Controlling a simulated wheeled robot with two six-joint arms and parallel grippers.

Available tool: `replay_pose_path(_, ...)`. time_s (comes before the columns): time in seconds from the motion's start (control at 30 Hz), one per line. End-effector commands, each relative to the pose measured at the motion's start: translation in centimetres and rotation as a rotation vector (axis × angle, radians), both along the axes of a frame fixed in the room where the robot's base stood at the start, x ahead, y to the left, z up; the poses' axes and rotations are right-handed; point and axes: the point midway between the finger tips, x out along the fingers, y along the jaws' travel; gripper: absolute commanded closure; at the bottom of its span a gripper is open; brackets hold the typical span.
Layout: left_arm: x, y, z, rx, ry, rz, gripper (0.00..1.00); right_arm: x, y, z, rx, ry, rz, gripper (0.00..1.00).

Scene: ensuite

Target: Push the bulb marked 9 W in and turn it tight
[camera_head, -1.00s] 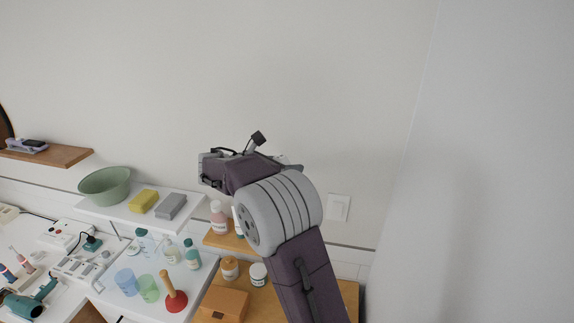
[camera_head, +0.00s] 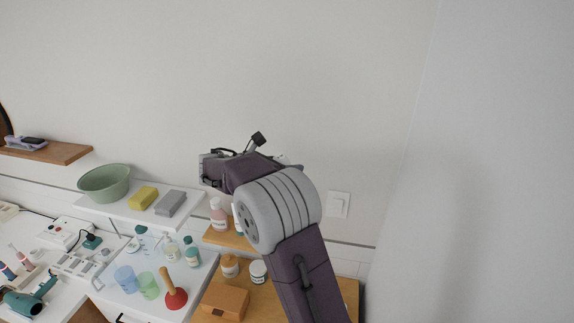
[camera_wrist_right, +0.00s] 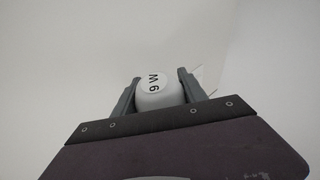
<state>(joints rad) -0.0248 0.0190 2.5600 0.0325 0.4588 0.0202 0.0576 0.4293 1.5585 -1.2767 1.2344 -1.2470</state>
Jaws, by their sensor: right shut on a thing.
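My right gripper (camera_head: 210,168) is raised in front of the bare wall in the head view, pointing left. In the right wrist view its two fingers (camera_wrist_right: 160,88) are shut on a white rounded bulb (camera_wrist_right: 158,97). The bulb's round label reads 9 W, turned on its side. One finger is on each side of the bulb. The bulb's far end is hidden, and I cannot see a socket or whether the bulb touches one. The bulb does not show in the head view. My left gripper is not in view.
Below the arm are a wooden shelf (camera_head: 228,238) with bottles and an orange box (camera_head: 223,300). To the left are a white shelf (camera_head: 125,213) with a green bowl (camera_head: 104,183), and a plunger (camera_head: 174,296). A wall switch (camera_head: 338,205) is right of the arm.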

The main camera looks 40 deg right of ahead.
Motion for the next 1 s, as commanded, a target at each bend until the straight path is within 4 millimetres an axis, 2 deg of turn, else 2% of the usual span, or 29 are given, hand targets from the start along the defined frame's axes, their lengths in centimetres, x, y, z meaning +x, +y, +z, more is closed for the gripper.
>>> replay_pose_path(1.0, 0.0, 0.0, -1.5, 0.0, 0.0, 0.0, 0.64, 0.0, 0.0, -2.1, 0.0, 0.0, 0.0, 0.9)
